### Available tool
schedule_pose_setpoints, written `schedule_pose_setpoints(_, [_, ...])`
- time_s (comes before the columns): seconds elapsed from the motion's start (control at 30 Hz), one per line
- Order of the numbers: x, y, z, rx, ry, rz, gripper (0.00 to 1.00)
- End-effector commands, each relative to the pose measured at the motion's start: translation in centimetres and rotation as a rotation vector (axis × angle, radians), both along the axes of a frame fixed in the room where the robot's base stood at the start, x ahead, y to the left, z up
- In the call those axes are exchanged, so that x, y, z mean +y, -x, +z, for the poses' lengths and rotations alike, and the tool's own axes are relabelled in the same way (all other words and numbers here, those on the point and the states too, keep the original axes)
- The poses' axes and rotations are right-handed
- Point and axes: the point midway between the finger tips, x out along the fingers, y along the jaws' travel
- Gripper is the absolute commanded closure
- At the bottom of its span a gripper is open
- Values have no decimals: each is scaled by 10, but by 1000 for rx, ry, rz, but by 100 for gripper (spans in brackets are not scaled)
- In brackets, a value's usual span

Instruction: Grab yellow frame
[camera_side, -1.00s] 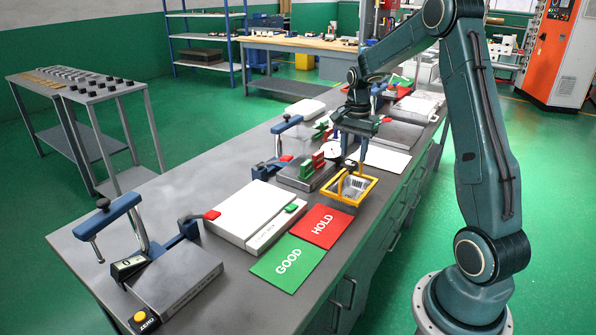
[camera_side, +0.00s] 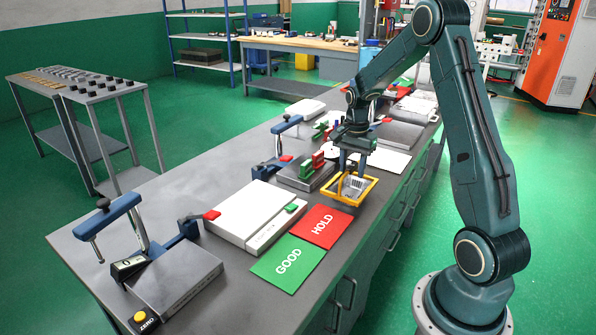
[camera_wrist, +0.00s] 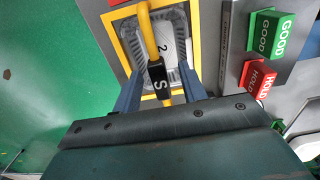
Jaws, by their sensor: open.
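The yellow frame (camera_side: 337,200) stands on the grey bench beside the red HOLD mat, and a foil tray (camera_wrist: 178,30) marked 2 sits inside it. In the wrist view the frame's yellow rim (camera_wrist: 196,40) surrounds the tray. My gripper (camera_side: 350,170) is over the frame, pointing down. In the wrist view my open gripper (camera_wrist: 158,88) has one blue finger on each side of the handle. I cannot tell whether either finger touches it.
The red HOLD mat (camera_side: 320,226) and green GOOD mat (camera_side: 288,262) lie in front of the frame. A fixture with green and red blocks (camera_side: 312,167) stands close on its left. A white plate (camera_side: 245,213) is farther left. The bench edge is close on the right.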

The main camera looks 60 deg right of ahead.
Motion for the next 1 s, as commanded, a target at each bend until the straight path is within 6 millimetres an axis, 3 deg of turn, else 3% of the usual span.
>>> schedule_pose_setpoints(0.07, [0,0,0,0,0,0,60])
schedule_pose_setpoints(0.27, [0,0,0,0,0,0,99])
schedule_pose_setpoints(0.73, [0,-1,5,-2,1,0,100])
schedule_pose_setpoints(1.0, [0,-1,33,-4,3,0,100])
